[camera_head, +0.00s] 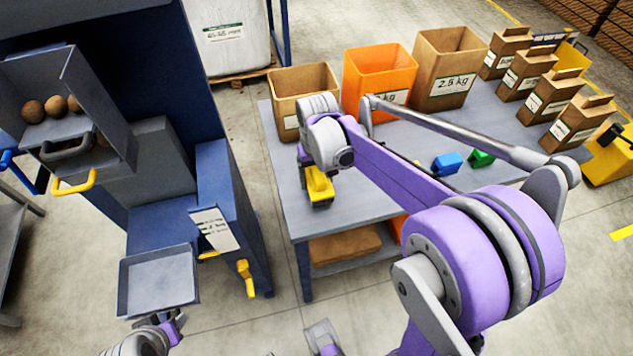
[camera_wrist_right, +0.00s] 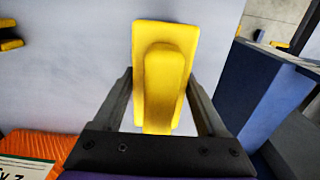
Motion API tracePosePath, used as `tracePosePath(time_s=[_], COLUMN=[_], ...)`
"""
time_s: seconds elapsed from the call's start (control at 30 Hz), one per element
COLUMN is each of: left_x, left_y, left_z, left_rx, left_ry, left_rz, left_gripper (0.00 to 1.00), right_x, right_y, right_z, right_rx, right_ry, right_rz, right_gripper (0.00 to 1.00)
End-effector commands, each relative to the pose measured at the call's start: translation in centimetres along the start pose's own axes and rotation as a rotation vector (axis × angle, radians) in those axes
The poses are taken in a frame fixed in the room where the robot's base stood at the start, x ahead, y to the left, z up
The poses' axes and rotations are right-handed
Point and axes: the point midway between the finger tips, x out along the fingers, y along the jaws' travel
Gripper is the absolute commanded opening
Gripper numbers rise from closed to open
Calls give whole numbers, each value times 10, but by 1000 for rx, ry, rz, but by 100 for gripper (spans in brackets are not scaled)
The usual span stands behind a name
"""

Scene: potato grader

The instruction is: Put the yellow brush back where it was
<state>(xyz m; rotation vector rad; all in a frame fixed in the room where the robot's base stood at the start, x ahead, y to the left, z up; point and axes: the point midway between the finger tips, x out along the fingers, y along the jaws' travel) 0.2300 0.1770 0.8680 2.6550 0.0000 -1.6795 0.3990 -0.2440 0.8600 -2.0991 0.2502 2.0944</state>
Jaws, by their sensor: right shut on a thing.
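The yellow brush (camera_head: 320,184) is at the left end of the grey table (camera_head: 283,178), below my right gripper (camera_head: 311,170). In the right wrist view, the brush (camera_wrist_right: 165,65) stands between the two dark fingers of my right gripper (camera_wrist_right: 160,95), which is shut on its handle. I cannot tell whether the brush touches the tabletop. A blue brush (camera_head: 447,163) and a green brush (camera_head: 482,158) lie farther right on the table. My left gripper (camera_head: 172,326) is at the bottom left, below a grey tray; its jaws are too small to read.
A brown box (camera_head: 290,84), an orange bin (camera_head: 372,72) and another brown box (camera_head: 450,55) line the table's back. Several paper bags (camera_head: 553,95) stand at its right. The blue grader (camera_head: 225,195) stands left of the table. My right arm hides part of the tabletop.

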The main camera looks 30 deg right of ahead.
Motion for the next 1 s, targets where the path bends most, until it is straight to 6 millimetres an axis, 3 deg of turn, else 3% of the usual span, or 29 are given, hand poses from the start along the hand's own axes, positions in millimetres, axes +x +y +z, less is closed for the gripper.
tracePosePath(time_s=[0.17,0.57,0.6,0.73,1.0], left_x=[2,5,5,5,3], left_y=[0,0,0,0,0], left_z=[2,4,3,3,2], left_rx=[0,0,0,0,0], left_ry=[-1,-2,-2,-2,-1], left_rz=[0,0,0,0,0], left_gripper=[47,47,47,47,47], right_x=[22,27,27,26,24], right_y=[0,0,0,0,0], right_z=[0,0,0,0,0], right_rx=[0,0,0,0,0], right_ry=[0,0,0,0,0], right_rz=[0,0,0,0,0], right_gripper=[14,14,78,100,100])
